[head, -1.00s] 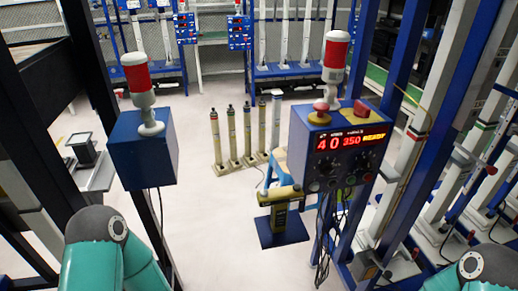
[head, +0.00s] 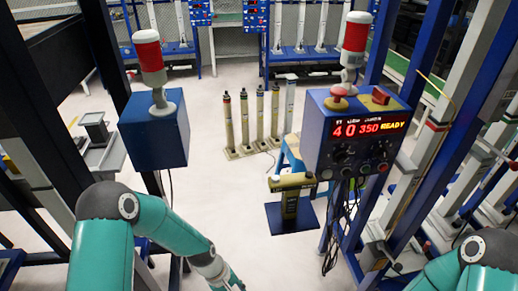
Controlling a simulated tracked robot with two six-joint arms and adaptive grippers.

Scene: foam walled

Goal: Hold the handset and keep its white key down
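I cannot make out a handset for certain. My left arm reaches from the lower left towards the bottom middle, below and left of that device. Its gripper is past the bottom edge. My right arm shows only at the lower right corner, and its gripper is out of view.
A blue control box (head: 354,138) with a lit red display stands at the right, cables hanging below. A blue box (head: 155,130) with a red-and-white lamp stands at the left. Several pale cylinders (head: 260,120) stand behind. The floor (head: 225,190) between is clear.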

